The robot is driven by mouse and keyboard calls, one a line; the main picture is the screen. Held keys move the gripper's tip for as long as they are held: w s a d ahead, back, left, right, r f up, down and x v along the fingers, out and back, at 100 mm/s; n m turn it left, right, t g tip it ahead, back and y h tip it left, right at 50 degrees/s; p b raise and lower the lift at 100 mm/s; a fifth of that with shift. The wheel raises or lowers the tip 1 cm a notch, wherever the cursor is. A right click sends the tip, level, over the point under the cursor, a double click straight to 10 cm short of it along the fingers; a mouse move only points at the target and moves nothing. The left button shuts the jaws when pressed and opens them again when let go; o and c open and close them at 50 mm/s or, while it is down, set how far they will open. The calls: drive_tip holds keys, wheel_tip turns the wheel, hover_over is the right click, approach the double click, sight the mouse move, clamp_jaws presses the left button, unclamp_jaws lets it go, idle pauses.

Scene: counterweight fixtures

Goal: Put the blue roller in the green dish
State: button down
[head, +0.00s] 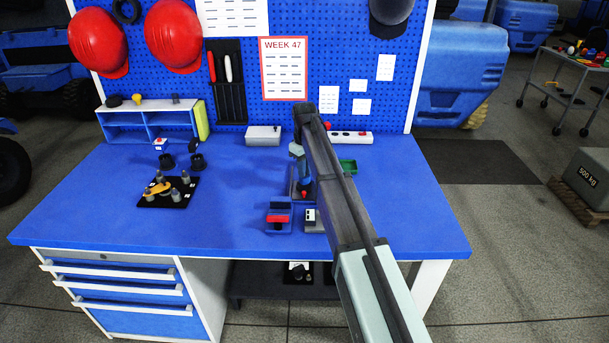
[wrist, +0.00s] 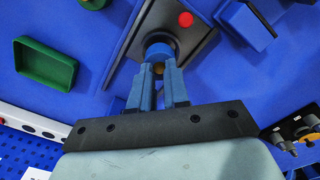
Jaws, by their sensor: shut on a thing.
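My gripper (wrist: 159,72) is shut on the blue roller (wrist: 158,50), which shows between the fingertips in the wrist view. The roller is over a dark fixture plate (wrist: 205,47) with a red knob (wrist: 186,19). I cannot tell whether it still touches the fixture. The green dish (wrist: 74,75) is empty and lies to the left in the wrist view. In the head view the dish (head: 348,166) is partly hidden behind the arm.
A blue block fixture with a red bar (head: 278,219) and a small white-topped fixture (head: 312,216) stand near the front edge. A black plate with several pegs (head: 184,192) is at left. A power strip (head: 352,137) and grey box (head: 264,135) stand at the back. The middle-left tabletop is clear.

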wheel_tip(320, 180, up, 7)
drive_tip(key=shift+f, duration=0.15)
drive_tip(key=w+d, duration=0.1)
drive_tip(key=d, duration=0.4)
hover_over(344, 167)
drive_tip(key=shift+s+f, duration=0.2)
drive_tip(key=shift+f, duration=2.4)
drive_tip(key=shift+s+f, duration=0.15)
drive_tip(key=shift+f, duration=2.4)
